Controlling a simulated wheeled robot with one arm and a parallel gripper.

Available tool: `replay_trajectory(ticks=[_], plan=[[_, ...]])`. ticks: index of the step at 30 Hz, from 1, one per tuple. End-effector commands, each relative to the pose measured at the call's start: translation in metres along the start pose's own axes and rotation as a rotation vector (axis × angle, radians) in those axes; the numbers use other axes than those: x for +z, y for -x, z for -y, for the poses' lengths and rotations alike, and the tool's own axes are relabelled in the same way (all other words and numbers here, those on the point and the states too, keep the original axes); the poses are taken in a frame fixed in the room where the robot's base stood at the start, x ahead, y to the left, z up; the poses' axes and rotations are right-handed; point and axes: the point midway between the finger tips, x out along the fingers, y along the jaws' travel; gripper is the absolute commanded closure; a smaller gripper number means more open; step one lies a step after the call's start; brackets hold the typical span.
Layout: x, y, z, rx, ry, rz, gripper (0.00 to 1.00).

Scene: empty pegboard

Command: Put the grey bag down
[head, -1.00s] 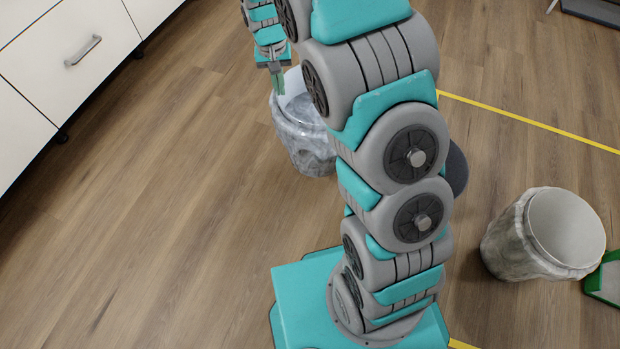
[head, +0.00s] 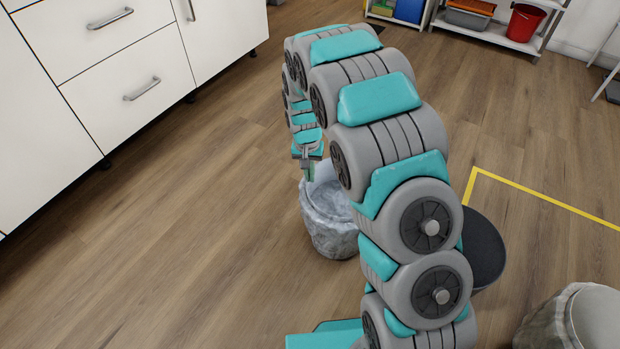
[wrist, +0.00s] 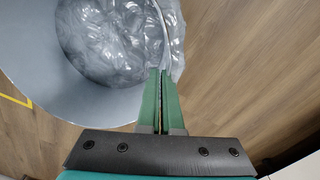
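The grey bag (head: 331,230) is an open, round, crinkled container, upright left of my arm in the head view. My gripper (head: 309,172) points down at its rim. In the wrist view the grey bag (wrist: 95,98) fills the upper left, and its smooth inside and crumpled lining show. The two green fingers of my gripper (wrist: 161,72) are close together with the thin rim between them. My arm hides part of the bag's right side in the head view. I cannot tell whether its bottom touches the floor.
Wood floor is clear left of and in front of the bag. White drawer cabinets (head: 110,75) stand at the left. A dark round object (head: 484,250) is right of my arm. A second pale bag (head: 545,325) is at the lower right. Yellow tape (head: 545,203) marks the floor. A shelf holds a red bucket (head: 525,22).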

Motion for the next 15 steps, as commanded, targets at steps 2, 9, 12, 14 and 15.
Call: replay_trajectory(ticks=[2,9,12,14,15], plan=[[0.000,-0.011,0.001,0.000,0.000,0.001,1.00],[-0.001,-0.018,0.001,-0.001,0.000,-0.004,1.00],[-0.001,-0.018,0.001,-0.001,0.000,-0.003,1.00],[-0.001,-0.019,0.001,-0.001,0.000,-0.003,1.00],[-0.001,-0.021,0.001,-0.001,0.000,-0.002,1.00]])
